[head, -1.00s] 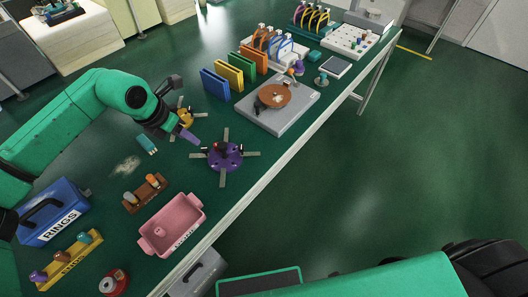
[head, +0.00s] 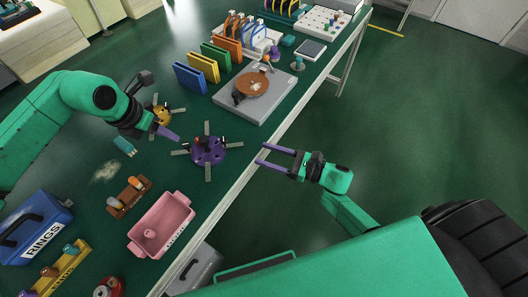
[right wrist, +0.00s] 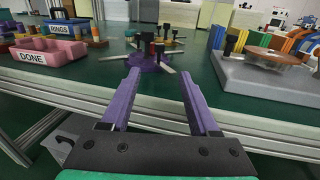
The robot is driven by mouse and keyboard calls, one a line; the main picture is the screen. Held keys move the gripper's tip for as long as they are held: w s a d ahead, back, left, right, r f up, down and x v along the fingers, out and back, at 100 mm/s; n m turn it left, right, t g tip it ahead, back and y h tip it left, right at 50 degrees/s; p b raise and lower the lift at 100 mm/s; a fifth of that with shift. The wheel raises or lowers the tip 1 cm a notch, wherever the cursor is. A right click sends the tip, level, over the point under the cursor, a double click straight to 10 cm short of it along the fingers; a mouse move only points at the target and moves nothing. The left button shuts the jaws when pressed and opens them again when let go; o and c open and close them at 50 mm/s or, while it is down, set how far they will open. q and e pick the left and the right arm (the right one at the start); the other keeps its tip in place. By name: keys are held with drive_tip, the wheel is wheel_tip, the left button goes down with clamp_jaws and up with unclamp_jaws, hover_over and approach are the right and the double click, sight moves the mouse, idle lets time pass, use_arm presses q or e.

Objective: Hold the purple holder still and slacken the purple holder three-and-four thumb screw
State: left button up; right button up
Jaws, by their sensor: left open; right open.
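The purple holder (head: 209,151) sits on the green table near its front edge, with several grey flat arms sticking out around it. It also shows in the right wrist view (right wrist: 149,62), ahead of my right gripper, with dark upright knobs on it. Which knob is the three-and-four thumb screw I cannot tell. My right gripper (head: 265,154) is open and empty, just off the table edge, to the right of the purple holder and apart from it. My left gripper (head: 172,134) is open above the table, up and left of the purple holder, beside a yellow holder (head: 162,114).
A pink tray marked DONE (head: 158,230), a brown block with pegs (head: 130,196) and a blue RINGS box (head: 36,228) stand at the lower left. A grey plate with a brown disc (head: 262,105) lies behind the purple holder. Open floor lies right of the table.

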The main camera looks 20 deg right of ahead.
sight(224, 141)
drive_tip(key=x, duration=1.4)
drive_tip(key=shift+w+a, duration=0.15)
drive_tip(key=shift+a, duration=0.1)
clamp_jaws()
idle(0.5)
